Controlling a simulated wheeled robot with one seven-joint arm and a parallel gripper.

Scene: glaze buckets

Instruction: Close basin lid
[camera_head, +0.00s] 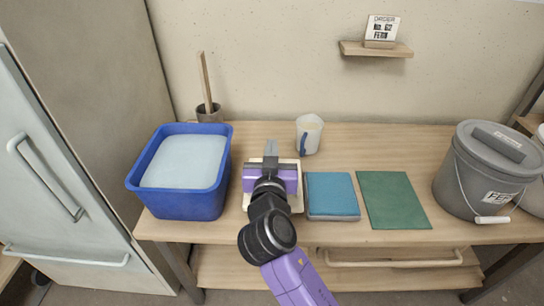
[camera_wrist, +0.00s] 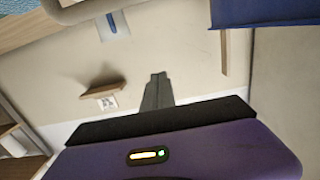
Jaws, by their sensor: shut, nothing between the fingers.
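The blue basin (camera_head: 178,203) stands at the left end of the table. A pale, flat surface fills its top inside the rim; I cannot tell whether it is a lid or the contents. The basin's blue edge also shows at the top right of the wrist view (camera_wrist: 268,12). No separate basin lid can be made out. My gripper (camera_head: 271,148) is to the right of the basin, apart from it, above the table's middle. Its fingers are together and empty, and they also show in the wrist view (camera_wrist: 158,76).
A cream board (camera_head: 246,203) lies partly hidden beneath my gripper. Behind stand a white mug (camera_head: 310,130) and a dark pot with a stick (camera_head: 208,113).

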